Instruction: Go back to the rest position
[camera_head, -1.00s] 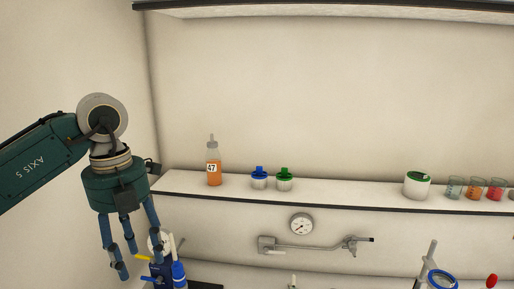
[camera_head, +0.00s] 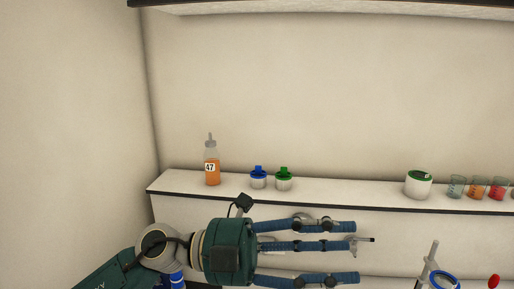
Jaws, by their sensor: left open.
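My left gripper (camera_head: 352,254) lies level below the shelf, its blue fingers spread and pointing right. It is open and nothing shows between the fingers. A bottle of orange juice labelled 47 (camera_head: 212,167) stands upright near the left end of the shelf, apart from the gripper. My left arm comes in from the bottom left. The gripper hides most of the wall fitting and the gauge behind it. My right gripper is not in view.
The white shelf (camera_head: 340,193) holds a blue-capped jar (camera_head: 258,179), a green-capped jar (camera_head: 284,181), a white round container (camera_head: 418,185) and several beakers at the right. A blue ring-shaped item (camera_head: 443,281) and a red knob (camera_head: 493,281) show at the bottom right.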

